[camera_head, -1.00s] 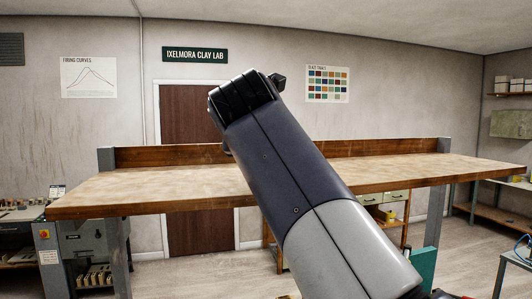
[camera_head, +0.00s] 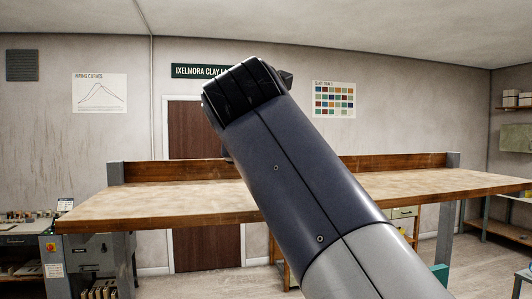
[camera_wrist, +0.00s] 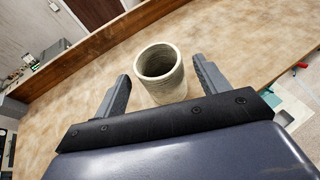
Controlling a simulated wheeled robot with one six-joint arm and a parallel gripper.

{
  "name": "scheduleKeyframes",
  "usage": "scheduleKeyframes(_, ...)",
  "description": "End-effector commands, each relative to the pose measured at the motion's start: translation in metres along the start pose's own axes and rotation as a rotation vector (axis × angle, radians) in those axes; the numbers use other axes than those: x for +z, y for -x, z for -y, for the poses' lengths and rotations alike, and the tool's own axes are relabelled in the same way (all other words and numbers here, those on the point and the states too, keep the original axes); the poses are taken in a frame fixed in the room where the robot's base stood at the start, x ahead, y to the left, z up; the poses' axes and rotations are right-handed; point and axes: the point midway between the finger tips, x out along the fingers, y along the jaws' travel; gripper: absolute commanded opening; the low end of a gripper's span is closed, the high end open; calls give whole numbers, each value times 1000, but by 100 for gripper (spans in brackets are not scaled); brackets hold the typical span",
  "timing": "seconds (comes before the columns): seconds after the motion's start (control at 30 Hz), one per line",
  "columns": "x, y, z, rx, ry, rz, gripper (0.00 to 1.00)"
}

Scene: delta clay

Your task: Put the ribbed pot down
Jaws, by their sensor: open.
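The ribbed pot (camera_wrist: 168,88) is a pale, cream-grey cylinder with an open round mouth, seen from above in the wrist view. It appears to stand upright on the wooden bench top (camera_wrist: 245,40). My gripper (camera_wrist: 162,72) is open, with one finger on each side of the pot. A gap shows between the pot and the left finger, and a narrower one at the right finger. In the head view my arm covers the middle of the bench (camera_head: 130,200), and neither the pot nor my gripper's fingers can be seen there.
A wooden back rail (camera_head: 150,172) runs along the bench's far edge, with a metal post (camera_head: 453,163) at its right end. Bare bench top shows on both sides of my arm. A grey cabinet (camera_head: 95,255) stands below left. A brown door (camera_head: 205,130) is behind.

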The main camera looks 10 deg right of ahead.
Motion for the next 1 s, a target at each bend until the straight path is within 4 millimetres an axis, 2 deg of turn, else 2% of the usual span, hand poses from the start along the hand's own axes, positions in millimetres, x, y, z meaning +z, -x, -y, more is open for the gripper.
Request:
scheduleKeyframes(0.03,-1,12,-1,7,0,1,70)
scheduleKeyframes(0.2,0,41,-1,6,1,0,70)
scheduleKeyframes(0.4,0,62,-1,3,1,-1,70)
scheduleKeyframes(0.6,0,70,0,1,0,-1,70)
scheduleKeyframes(0.87,0,71,0,0,0,-1,70)
scheduleKeyframes(1.0,0,71,0,0,0,-1,81)
